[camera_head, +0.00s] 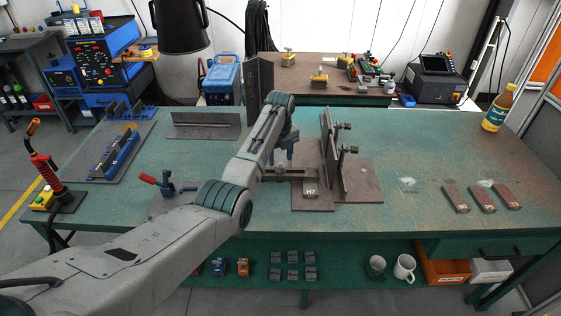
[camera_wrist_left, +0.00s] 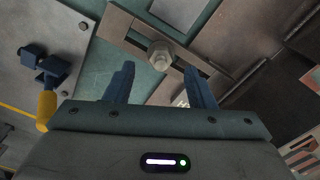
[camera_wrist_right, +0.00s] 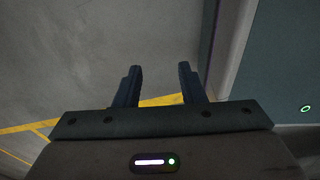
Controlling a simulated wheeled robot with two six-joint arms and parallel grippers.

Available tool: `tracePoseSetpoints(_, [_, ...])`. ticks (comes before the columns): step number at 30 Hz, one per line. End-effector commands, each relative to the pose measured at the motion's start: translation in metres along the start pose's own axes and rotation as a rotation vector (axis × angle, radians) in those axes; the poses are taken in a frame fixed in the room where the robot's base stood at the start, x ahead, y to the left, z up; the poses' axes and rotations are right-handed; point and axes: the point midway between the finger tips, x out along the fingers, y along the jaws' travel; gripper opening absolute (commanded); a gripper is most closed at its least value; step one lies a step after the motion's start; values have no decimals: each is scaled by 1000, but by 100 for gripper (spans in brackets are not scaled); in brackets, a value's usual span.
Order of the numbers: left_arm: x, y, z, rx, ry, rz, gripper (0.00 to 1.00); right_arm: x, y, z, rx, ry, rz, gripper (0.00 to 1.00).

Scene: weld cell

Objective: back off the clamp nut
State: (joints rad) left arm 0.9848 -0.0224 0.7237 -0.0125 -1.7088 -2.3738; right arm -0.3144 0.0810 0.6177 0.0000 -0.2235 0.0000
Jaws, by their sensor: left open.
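The clamp nut (camera_wrist_left: 160,56) is a pale metal hex nut on a stud, set in the slot of a flat steel clamp bar (camera_wrist_left: 118,22). In the head view the clamp bar (camera_head: 297,174) lies beside a brown steel plate marked H7 (camera_head: 311,192); the nut is hidden there by my arm. My left gripper (camera_wrist_left: 160,82) is open, with the nut showing just beyond and between its fingertips; I cannot tell the height gap. It points down over the clamp in the head view (camera_head: 283,158). My right gripper (camera_wrist_right: 160,78) has its fingers apart, empty, over the floor.
An upright plate with clamp screws (camera_head: 332,155) stands right of the nut. A red-handled toggle clamp (camera_head: 163,182) is on the left, and a tall brown block (camera_head: 260,85) behind. Brown coupons (camera_head: 482,199) and a yellow bottle (camera_head: 497,108) sit right. The table's right middle is mostly clear.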

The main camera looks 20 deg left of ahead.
Motion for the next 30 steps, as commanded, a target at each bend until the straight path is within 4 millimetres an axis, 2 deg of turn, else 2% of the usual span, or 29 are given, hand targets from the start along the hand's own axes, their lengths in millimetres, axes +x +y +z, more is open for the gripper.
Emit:
tracePoseSetpoints(3, [18, 0, 0, 0, 2, 2, 50, -2, 1, -8, 0, 11, 1, 36])
tracePoseSetpoints(7, [30, 0, 0, 0, 1, 1, 50, -2, 1, -20, 1, 27, 1, 36])
tracePoseSetpoints(11, [35, 0, 0, 0, 0, 0, 50, -2, 1, -24, 1, 32, 1, 36])
tracePoseSetpoints(17, [35, 0, 0, 0, 0, 0, 50, -2, 1, -19, 1, 25, 1, 36])
tracePoseSetpoints(18, [35, 0, 0, 0, 0, 0, 48, -3, 1, -17, 1, 23, 1, 36])
tracePoseSetpoints(24, [35, 0, 0, 0, 0, 0, 8, -3, 1, -14, 1, 17, 0, 36])
tracePoseSetpoints(25, [35, 0, 0, 0, 0, 0, 5, -3, 1, -14, 1, 17, 0, 36])
tracePoseSetpoints(30, [35, 0, 0, -6, 0, 0, 5, -3, 0, -14, 1, 18, 0, 36])
